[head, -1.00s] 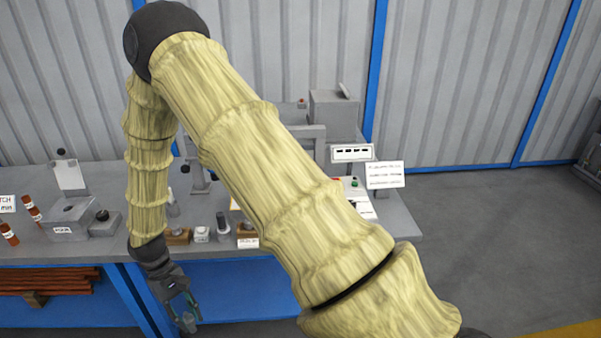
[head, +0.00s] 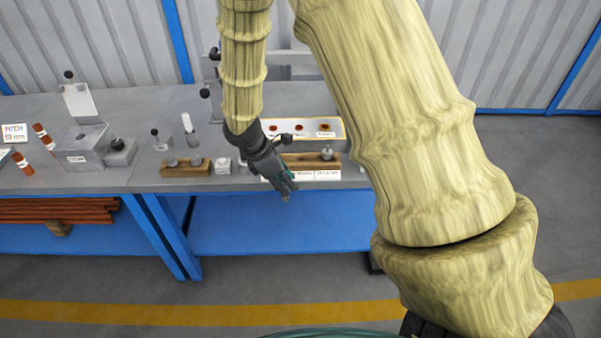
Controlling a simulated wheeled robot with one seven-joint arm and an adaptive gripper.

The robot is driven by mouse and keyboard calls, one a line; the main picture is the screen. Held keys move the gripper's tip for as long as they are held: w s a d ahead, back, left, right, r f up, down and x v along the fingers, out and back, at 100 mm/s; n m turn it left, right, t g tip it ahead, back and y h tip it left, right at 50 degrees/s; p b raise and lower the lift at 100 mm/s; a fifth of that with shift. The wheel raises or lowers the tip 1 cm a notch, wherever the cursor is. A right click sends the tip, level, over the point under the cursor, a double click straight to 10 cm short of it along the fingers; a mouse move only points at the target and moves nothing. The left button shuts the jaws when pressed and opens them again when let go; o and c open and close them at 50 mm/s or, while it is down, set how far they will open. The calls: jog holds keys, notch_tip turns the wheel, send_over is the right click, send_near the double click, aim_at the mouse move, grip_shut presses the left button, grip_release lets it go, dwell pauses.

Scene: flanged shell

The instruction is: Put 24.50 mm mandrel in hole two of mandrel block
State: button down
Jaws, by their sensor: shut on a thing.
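My gripper (head: 287,190), with teal at its fingers, hangs just in front of the bench edge. It is shut on a small grey piece that is mostly hidden; I cannot read its size. A wooden block (head: 300,163) with a metal piece (head: 327,153) standing on its right part lies on the bench just behind my gripper. White labels (head: 327,175) are in front of it, too small to read. Another wooden block (head: 186,171) to the left carries metal pieces. I cannot tell for certain which is the mandrel block. My wrist hides part of the right block; hole two is not discernible.
A white tray (head: 283,123) with reddish-brown spots lies behind the right block. A grey fixture (head: 82,145) and red-brown tubes (head: 43,136) are farther left. The floor in front is clear.

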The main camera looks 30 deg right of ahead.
jog(key=s+d+r+n+t+b, duration=0.3)
jog(key=s+d+r+n+t, duration=0.15)
jog(key=n, duration=0.55)
jog(key=shift+n+y, duration=0.4)
jog(key=shift+w+d+f+p, duration=0.7)
jog(key=shift+w+d, duration=0.45)
jog(key=shift+w, duration=1.15)
jog(key=shift+w+d+f+p, duration=0.7)
jog(key=shift+w+d, duration=0.45)
jog(key=shift+w, duration=1.2)
jog(key=shift+w+d+f+p, duration=0.65)
jog(key=shift+w+d, duration=0.5)
jog(key=shift+w, duration=1.15)
jog(key=shift+f, duration=0.15)
jog(key=c, duration=1.1)
grip_release()
jog(key=shift+c, duration=0.2)
